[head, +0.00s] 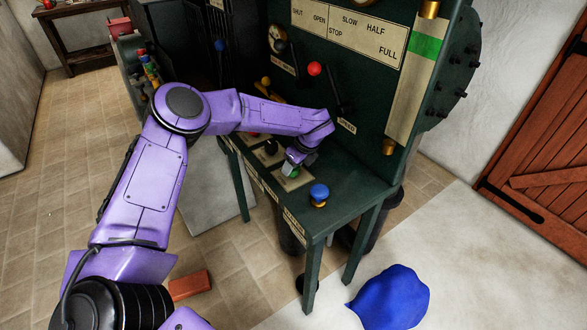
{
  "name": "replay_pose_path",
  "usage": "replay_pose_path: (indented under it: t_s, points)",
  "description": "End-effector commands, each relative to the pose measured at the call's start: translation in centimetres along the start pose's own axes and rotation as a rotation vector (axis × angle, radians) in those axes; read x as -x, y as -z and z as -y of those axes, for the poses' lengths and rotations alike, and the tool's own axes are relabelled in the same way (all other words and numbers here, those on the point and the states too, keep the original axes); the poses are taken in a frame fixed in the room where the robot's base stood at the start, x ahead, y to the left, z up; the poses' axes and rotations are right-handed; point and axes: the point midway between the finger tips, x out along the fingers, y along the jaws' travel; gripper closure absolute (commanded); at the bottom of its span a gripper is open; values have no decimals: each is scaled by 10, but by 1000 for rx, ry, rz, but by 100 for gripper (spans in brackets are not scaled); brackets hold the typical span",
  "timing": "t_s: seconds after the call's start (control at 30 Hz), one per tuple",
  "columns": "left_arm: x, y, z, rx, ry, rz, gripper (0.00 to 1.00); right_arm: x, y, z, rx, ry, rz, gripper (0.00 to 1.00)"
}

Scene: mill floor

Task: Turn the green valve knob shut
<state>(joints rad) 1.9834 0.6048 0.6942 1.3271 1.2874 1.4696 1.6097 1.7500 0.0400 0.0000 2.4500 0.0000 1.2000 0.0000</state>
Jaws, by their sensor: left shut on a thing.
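The green valve knob (292,172) sits on a pale plate on the shelf of the dark green machine (345,187). Only a small part of the knob shows below my left gripper (291,166). My left gripper reaches down from above and is shut on the knob; its fingers are mostly hidden by the wrist. My right gripper is not in view.
A blue knob (319,193) on a brass base stands near the shelf's front corner. A red-topped lever (314,69) and a black lever (338,95) stick out of the upright panel. A blue cloth-like heap (392,298) and a brick (190,285) lie on the floor.

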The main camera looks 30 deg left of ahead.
Motion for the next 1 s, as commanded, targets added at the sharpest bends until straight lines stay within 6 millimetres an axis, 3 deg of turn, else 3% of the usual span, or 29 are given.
replay_pose_path:
  t_s: [0.4,1.0]
  points:
    - [-2,1,-3,-363,152,-3,81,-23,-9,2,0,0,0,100]
    - [0,-2,-6,-832,345,-4,81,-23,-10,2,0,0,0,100]
